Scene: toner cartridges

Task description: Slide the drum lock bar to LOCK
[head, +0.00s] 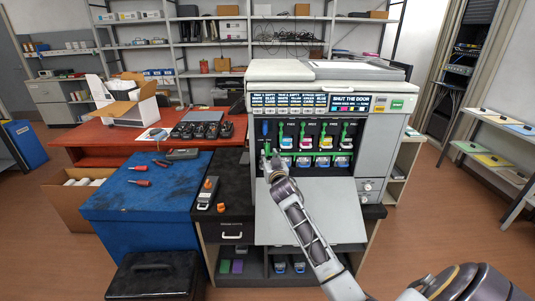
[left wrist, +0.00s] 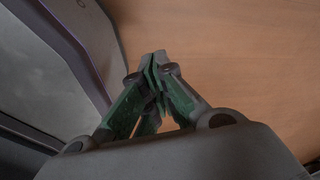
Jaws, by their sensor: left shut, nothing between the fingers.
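The printer (head: 385,135) stands with its front door (head: 270,225) folded down and its bay open. In the bay, a blue upright handle (head: 265,128) is at the far left, likely the drum lock bar, though I cannot read its marking or position. Several green levers (head: 304,131) stand to its right above coloured cartridges. My right gripper (head: 268,154) is at the bay's left side, just below the blue handle; contact and finger opening are too small to tell. My left gripper (left wrist: 155,62) is shut and empty in the left wrist view, over brown floor, away from the bay.
A blue-topped bench (head: 150,195) with red-handled tools stands left of the printer. An orange-and-grey tool (head: 207,192) lies on the dark counter beside it. A red table (head: 105,138) holds an open carton (head: 130,97) and dark cartridges. A black case (head: 155,275) is at the front left.

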